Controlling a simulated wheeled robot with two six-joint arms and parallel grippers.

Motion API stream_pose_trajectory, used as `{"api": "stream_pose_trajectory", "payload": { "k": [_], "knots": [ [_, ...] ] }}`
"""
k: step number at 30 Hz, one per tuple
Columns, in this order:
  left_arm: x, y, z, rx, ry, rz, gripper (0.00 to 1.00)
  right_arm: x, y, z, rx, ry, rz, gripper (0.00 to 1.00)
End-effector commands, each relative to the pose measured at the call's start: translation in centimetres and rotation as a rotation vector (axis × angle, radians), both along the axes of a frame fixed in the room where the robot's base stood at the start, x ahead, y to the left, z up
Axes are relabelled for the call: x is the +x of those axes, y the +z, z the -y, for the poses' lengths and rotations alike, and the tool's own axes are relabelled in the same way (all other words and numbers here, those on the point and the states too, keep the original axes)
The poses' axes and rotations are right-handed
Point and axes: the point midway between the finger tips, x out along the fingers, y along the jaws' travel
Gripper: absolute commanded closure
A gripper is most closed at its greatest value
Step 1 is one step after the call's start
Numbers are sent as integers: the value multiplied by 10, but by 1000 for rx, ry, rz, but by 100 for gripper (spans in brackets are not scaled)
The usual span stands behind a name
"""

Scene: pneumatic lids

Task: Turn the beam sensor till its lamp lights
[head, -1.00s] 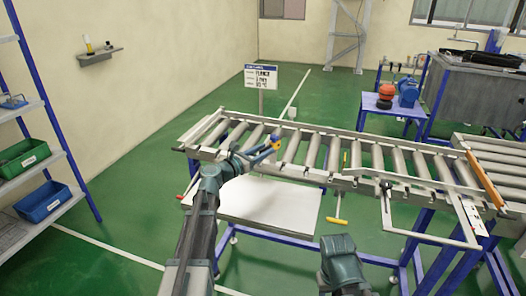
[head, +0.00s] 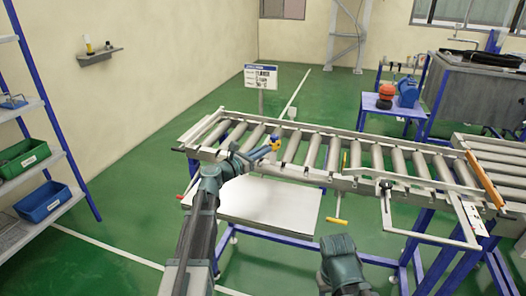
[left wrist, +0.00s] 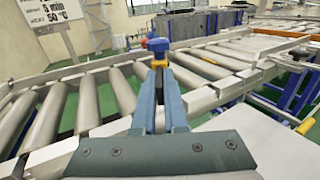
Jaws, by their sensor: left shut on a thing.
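The fingers hide some of the sensor. I cannot tell whether a lamp on it is lit. My right arm shows at the bottom of the head view, but its gripper does not.
A sign on a post (head: 261,78) stands behind the conveyor. A white panel (head: 268,203) lies below its near side. A yellow-handled tool (head: 337,220) hangs at the near rail. Shelves with bins (head: 43,200) stand at the left. Green floor is open around.

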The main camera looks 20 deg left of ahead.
Motion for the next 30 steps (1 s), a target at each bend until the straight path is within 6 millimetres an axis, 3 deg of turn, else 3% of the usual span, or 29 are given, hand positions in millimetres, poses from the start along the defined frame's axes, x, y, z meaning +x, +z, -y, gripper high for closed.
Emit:
{"api": "stream_pose_trajectory", "payload": {
  "k": [24,30],
  "knots": [
    [0,0,0,0,2,0,100,0,0,0,0,0,0,50],
    [-6,0,9,1,95,3,100,0,-1,0,0,0,0,50]
  ]
}}
